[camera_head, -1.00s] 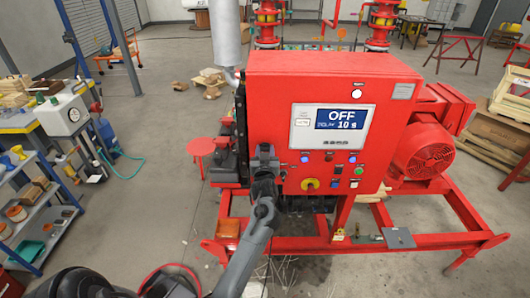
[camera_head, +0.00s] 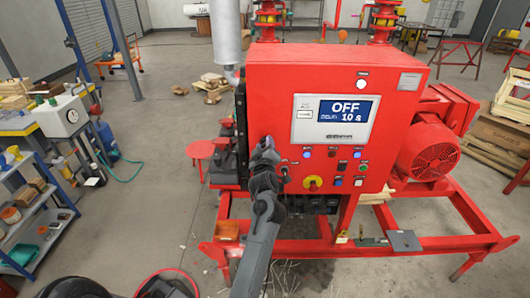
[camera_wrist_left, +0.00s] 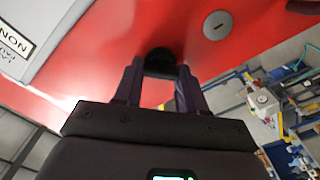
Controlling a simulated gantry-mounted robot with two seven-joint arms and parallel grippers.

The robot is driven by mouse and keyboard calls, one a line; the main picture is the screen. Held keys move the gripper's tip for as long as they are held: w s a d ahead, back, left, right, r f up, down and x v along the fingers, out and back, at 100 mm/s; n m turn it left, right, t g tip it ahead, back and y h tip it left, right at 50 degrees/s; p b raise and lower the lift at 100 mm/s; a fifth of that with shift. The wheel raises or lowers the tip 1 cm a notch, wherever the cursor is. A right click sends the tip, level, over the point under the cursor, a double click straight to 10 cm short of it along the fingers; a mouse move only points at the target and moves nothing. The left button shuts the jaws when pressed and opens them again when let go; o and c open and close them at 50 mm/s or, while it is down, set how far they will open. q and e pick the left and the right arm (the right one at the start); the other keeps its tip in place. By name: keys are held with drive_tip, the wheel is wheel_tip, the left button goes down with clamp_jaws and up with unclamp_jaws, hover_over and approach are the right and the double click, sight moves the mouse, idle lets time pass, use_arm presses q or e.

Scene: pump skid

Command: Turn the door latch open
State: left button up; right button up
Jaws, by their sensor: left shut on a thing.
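The red control cabinet (camera_head: 270,100) stands on the pump skid with its door facing me; its panel display (camera_head: 337,118) reads OFF. My left gripper (camera_head: 265,148) is at the left edge of the door, left of the row of buttons. In the left wrist view, a dark round latch (camera_wrist_left: 160,58) sits on the red door surface. The left gripper (camera_wrist_left: 158,78) is shut on it, one finger on each side. In the head view the gripper hides the latch. The door looks closed. My right gripper is not in view.
A slotted silver disc (camera_wrist_left: 217,25) is on the door close to the latch. The red skid frame (camera_head: 420,245) runs below. A shelf cart (camera_head: 40,215) stands at the left, with open floor between.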

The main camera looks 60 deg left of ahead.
use_arm(q)
drive_tip(key=n+b, duration=0.6)
drive_tip(key=shift+f, duration=0.35)
drive_tip(key=shift+r+n+b, duration=0.15)
drive_tip(key=shift+n+b, duration=1.5)
drive_tip(key=shift+n, duration=0.05)
drive_tip(key=o, duration=1.1)
drive_tip(key=shift+c, duration=0.2)
drive_tip(key=shift+s, duration=0.1)
